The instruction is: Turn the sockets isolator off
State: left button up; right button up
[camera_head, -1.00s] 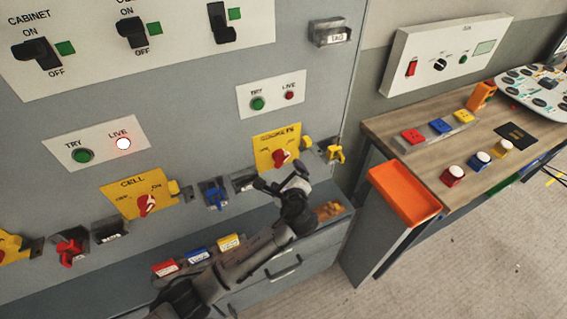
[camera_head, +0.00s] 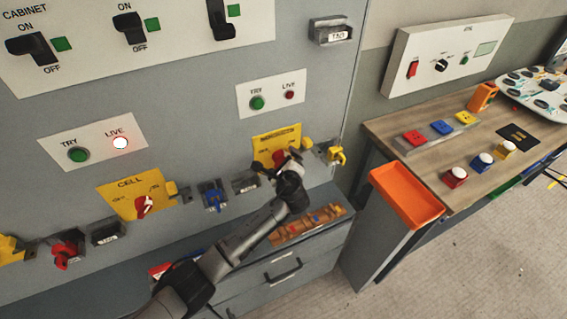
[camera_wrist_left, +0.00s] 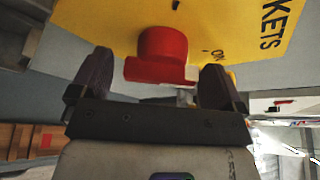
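The sockets isolator is a yellow plate (camera_head: 277,140) with a red rotary knob (camera_head: 279,157), low on the grey cabinet. My left gripper (camera_head: 278,166) is in front of the knob and partly hides it. In the left wrist view the red knob (camera_wrist_left: 163,52) lies between and just beyond the two spread dark fingers of my left gripper (camera_wrist_left: 155,78). The fingers look open, with a gap on each side of the knob. An ON mark shows to the knob's right in that view. Whether a fingertip touches the knob I cannot tell. My right gripper is not in view.
The cell isolator (camera_head: 130,199) with its own red knob is to the left. A blue padlock (camera_head: 212,197) hangs between them, and a yellow padlock (camera_head: 337,156) hangs to the right. An orange tray (camera_head: 405,195) stands by the wooden bench.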

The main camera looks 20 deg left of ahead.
pick_arm(q)
jog(key=c, duration=0.9)
jog(key=shift+f+n+t+b, duration=0.2)
jog(key=shift+n+t+b, duration=0.4)
jog(key=shift+n+b, duration=0.5)
jog(key=n+t+b, duration=0.1)
jog(key=n+b, duration=0.1)
jog(key=b, duration=0.1)
jog(key=n+t+b, duration=0.1)
jog(key=n+b, duration=0.1)
jog(key=b, duration=0.1)
jog(key=n+b, duration=0.2)
jog(key=b, duration=0.2)
jog(key=shift+f+t, duration=0.25)
jog(key=shift+t, duration=0.15)
jog(key=n+y+b, duration=0.1)
jog(key=n+b, duration=0.2)
jog(key=b, duration=0.4)
jog(key=n+t+y+b, duration=0.1)
jog(key=n+b, duration=0.3)
jog(key=b, duration=0.2)
jog(key=shift+r+n+y+b, duration=0.2)
jog(key=shift+n+y+b, duration=0.1)
jog(key=shift+b, duration=0.05)
jog(key=shift+r+n+t+b, duration=0.3)
jog(key=shift+n+b, duration=0.5)
jog(key=shift+b, duration=0.25)
